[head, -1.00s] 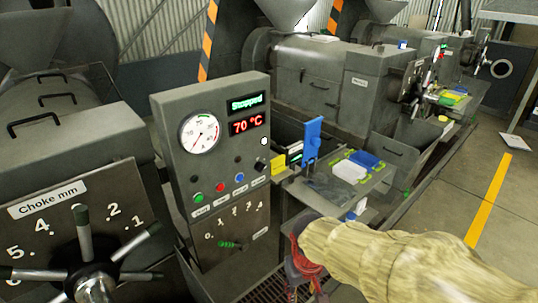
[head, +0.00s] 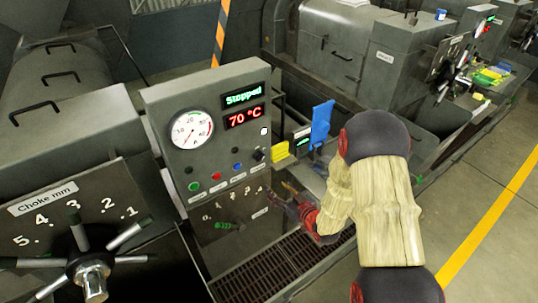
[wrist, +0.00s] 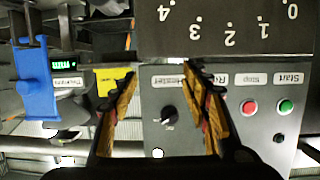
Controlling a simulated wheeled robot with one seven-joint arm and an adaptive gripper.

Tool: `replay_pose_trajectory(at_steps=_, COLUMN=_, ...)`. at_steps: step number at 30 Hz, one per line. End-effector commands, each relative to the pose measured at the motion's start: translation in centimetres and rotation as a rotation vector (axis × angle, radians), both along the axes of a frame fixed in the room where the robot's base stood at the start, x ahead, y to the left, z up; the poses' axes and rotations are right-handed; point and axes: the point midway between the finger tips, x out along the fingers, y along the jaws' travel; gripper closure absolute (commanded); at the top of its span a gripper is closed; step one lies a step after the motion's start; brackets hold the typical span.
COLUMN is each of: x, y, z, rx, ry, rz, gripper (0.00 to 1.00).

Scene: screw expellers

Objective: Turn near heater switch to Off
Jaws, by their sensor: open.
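The near control panel (head: 165,105) carries a black rotary knob (head: 258,155) at its lower right, the heater switch. In the wrist view, which is upside down, the knob (wrist: 170,114) shows between and beyond my fingers. Its setting is too small to read. My gripper (head: 284,197) is open and empty, just right of and below the knob in the head view. In the wrist view my gripper (wrist: 160,72) has a finger either side of the knob, apart from it.
Blue (head: 237,166), red (head: 215,176) and green (head: 194,186) buttons sit left of the knob. A yellow block (head: 279,150) and an upright blue piece (head: 321,123) stand right of the panel. The choke handwheel (head: 91,275) is at front left. Floor grating (head: 265,272) lies below.

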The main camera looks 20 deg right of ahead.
Motion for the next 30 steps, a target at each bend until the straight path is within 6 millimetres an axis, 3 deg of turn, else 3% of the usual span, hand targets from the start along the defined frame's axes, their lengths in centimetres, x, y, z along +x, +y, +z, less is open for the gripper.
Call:
replay_pose_trajectory(at_steps=3, x=1.1, y=1.1, z=4.5, rx=0.045, ry=-0.163, rz=0.036, gripper=0.53)
replay_pose_trajectory(at_steps=9, x=1.2, y=1.6, z=8.0, rx=0.087, ry=-0.282, rz=0.053, gripper=0.53)
replay_pose_trajectory(at_steps=14, x=2.5, y=2.1, z=8.3, rx=0.091, ry=-0.289, rz=0.053, gripper=0.53)
replay_pose_trajectory(at_steps=24, x=7.3, y=3.6, z=8.2, rx=0.090, ry=-0.287, rz=0.053, gripper=0.53)
replay_pose_trajectory(at_steps=30, x=8.5, y=3.9, z=8.2, rx=0.090, ry=-0.288, rz=0.051, gripper=0.53)
